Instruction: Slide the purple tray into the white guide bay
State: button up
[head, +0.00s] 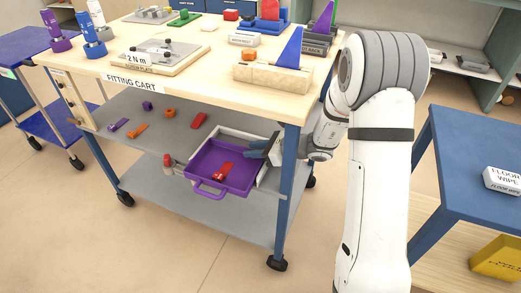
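The purple tray (240,184) is on the cart's middle grey shelf, with its looped handle toward the front and a small red part (223,170) inside. It sits partly within the white guide bay (262,178), whose white walls show behind it and along its right side. The tray's front sticks out past the bay. My gripper (258,148) reaches in from the right, past the blue cart leg, to the tray's back right corner. I cannot tell whether its fingers touch the tray or whether they are open.
Blue cart legs (287,185) stand close to my arm. Small purple, orange and red parts (138,130) lie on the shelf to the left, and a red-topped grey post (168,164) is beside the tray. The fitting cart top (185,75) overhangs the shelf. A blue table (465,150) stands right.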

aim_at(262, 138)
grip_shut()
dwell(0.3)
jog(key=shift+w, duration=0.1)
jog(key=shift+w+d+p, duration=0.2)
jog(key=shift+w+d, duration=0.1)
jog(key=shift+w, duration=0.45)
jog(key=shift+w+d+p, duration=0.2)
jog(key=shift+w+d, duration=0.15)
jog(key=shift+w, duration=0.45)
jog(key=shift+w+d+p, duration=0.2)
jog(key=shift+w+d, duration=0.1)
jog(key=shift+w, duration=0.45)
grip_release()
jog(key=shift+d+r, duration=0.1)
jog(key=shift+r, duration=0.05)
